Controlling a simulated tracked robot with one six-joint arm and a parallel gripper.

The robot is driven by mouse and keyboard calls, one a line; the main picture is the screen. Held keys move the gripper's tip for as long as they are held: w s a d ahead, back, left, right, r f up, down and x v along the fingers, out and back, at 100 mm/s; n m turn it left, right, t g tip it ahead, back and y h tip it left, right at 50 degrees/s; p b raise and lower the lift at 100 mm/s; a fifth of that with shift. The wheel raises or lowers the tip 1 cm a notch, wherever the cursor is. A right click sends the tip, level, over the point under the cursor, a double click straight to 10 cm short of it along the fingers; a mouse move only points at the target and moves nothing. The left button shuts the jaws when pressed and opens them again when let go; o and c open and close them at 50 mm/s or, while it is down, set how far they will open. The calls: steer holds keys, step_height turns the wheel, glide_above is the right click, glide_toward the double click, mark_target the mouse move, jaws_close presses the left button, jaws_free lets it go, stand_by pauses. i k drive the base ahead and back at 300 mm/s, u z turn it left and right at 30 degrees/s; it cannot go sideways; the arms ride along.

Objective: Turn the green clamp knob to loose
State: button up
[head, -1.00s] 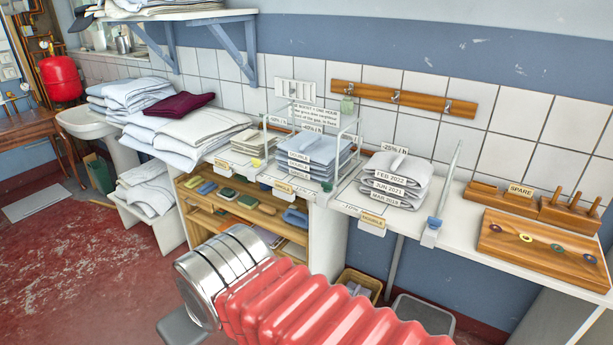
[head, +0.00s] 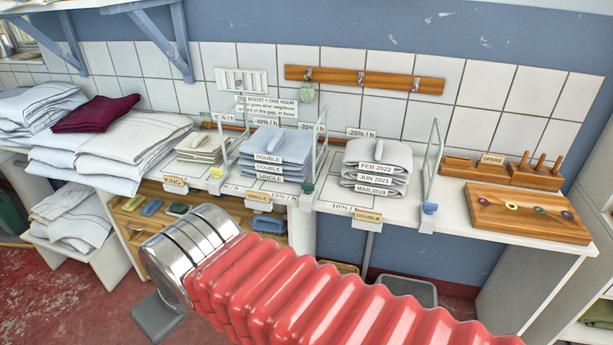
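The green clamp knob (head: 307,188) sits at the front edge of the white shelf, at the foot of a clear upright divider (head: 321,145). The divider stands between the blue-grey folded stack (head: 272,155) and the pale grey stack (head: 377,160). The knob is too small to tell whether it is tight or loose. My arm, with red bellows and a chrome collar, crosses the lower foreground, below the knob and apart from it in the picture. My gripper does not show.
A yellow clamp knob (head: 215,172) and a blue one (head: 430,208) sit at other dividers on the same shelf edge. A wooden board (head: 529,222) with coloured rings lies at the right. Red floor shows lower left.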

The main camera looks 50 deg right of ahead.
mark_target(308, 188)
steer(key=z, duration=0.6)
steer(key=i, duration=0.95)
steer(key=z, duration=0.6)
